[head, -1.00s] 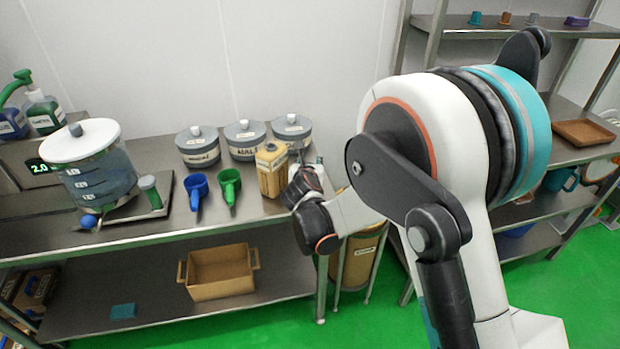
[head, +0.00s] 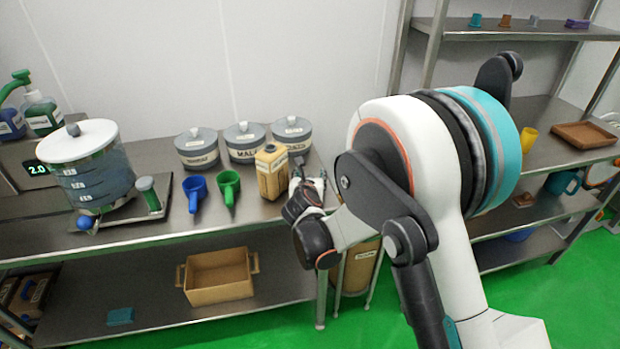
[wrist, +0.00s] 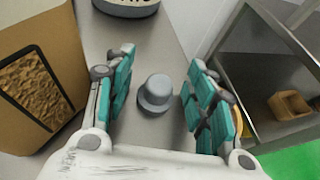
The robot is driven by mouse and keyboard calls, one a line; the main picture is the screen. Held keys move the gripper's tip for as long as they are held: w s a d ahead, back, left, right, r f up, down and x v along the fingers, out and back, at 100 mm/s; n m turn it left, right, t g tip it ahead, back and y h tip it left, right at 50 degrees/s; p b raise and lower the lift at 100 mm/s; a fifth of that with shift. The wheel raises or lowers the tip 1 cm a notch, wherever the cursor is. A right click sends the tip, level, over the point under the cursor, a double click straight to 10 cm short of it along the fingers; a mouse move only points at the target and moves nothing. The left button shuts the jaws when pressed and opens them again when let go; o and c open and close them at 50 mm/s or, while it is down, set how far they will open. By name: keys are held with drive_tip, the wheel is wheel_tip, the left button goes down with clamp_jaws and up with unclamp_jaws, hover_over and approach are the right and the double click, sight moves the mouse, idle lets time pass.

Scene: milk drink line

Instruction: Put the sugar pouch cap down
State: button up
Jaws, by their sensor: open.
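The sugar pouch cap (wrist: 157,92) is a small grey cap with a wide brim. In the wrist view it rests on the steel table top between my fingers, with a gap on both sides. My gripper (wrist: 160,98) is open, its teal finger pads apart around the cap. In the head view my gripper (head: 312,192) is at the right end of the table, just right of the tan pouch (head: 271,172). The pouch also shows large at the left of the wrist view (wrist: 40,75). The cap is hidden in the head view.
Grey lidded tubs (head: 244,142) stand behind the pouch. A blue scoop (head: 196,190) and a green scoop (head: 228,185) lie to its left. A steel rack (head: 545,152) stands to the right, across a gap. Bare table top lies in front of the scoops.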

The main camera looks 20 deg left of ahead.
drive_tip(key=shift+r, duration=0.1)
drive_tip(key=shift+s+r, duration=0.2)
drive_tip(key=p+v, duration=0.3)
drive_tip(key=v, duration=0.8)
drive_tip(key=shift+s+d, duration=0.15)
drive_tip(key=shift+s, duration=0.15)
